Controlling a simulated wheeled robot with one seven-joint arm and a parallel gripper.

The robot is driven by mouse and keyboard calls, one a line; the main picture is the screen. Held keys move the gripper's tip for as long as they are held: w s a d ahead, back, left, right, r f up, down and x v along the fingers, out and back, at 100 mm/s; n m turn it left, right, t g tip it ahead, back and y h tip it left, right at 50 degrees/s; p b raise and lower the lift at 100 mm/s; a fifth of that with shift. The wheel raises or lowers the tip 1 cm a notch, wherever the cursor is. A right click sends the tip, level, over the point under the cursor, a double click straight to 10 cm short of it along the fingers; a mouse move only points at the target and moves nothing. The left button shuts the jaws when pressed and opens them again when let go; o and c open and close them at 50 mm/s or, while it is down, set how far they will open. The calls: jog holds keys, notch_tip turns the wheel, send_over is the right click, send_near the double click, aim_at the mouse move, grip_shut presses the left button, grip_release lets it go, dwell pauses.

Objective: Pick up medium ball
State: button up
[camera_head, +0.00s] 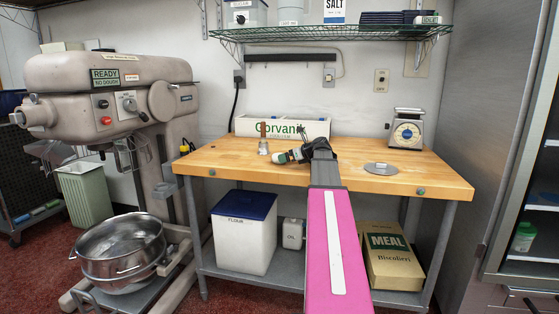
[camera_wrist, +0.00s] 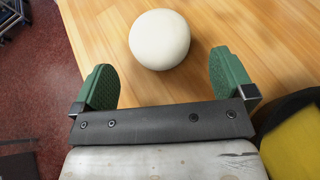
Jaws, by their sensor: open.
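A smooth off-white ball (camera_wrist: 159,40) lies on the wooden table top, in the upper middle of the wrist view. My gripper (camera_wrist: 163,68) is open, with its two green pads spread wide on either side. The ball is just beyond the gap between the fingertips, with no pad touching it. In the head view my gripper (camera_head: 280,158) is over the left part of the wooden table (camera_head: 400,175), and no ball can be made out there. I see only one ball, so its size against others cannot be told.
A wooden-handled scraper (camera_head: 263,140) stands near my gripper, before a white Corvanti box (camera_head: 318,127). A flat metal disc (camera_head: 381,168) and a scale (camera_head: 407,130) are at the table's right. A large mixer (camera_head: 110,90) stands at the left. The table's front middle is mostly clear.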

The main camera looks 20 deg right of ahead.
aim_at(274, 159)
jog(key=x, duration=0.5)
jog(key=shift+w+a, duration=0.2)
jog(key=shift+w, duration=0.2)
jog(key=c, duration=1)
